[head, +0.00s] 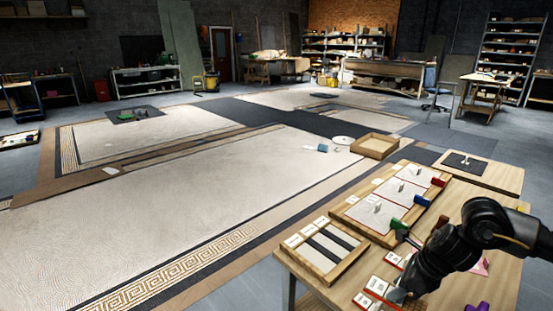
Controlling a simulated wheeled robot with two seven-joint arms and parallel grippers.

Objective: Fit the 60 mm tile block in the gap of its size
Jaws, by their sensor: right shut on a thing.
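My right arm comes in from the right, and my right gripper (404,291) is low over the near part of the workbench (450,292). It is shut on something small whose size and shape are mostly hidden. I cannot read whether this is the 60 mm tile block. A wooden tray (322,278) with dark slots (327,246) lies on the bench left of the gripper. A longer wooden tray (350,226) behind it has several pale panels (376,212), each with a small upright piece. My left gripper is not in view.
Red-edged label cards (376,286) lie by the gripper. A purple piece (480,307) is at the front. An open wooden box (375,146) stands beyond the bench.

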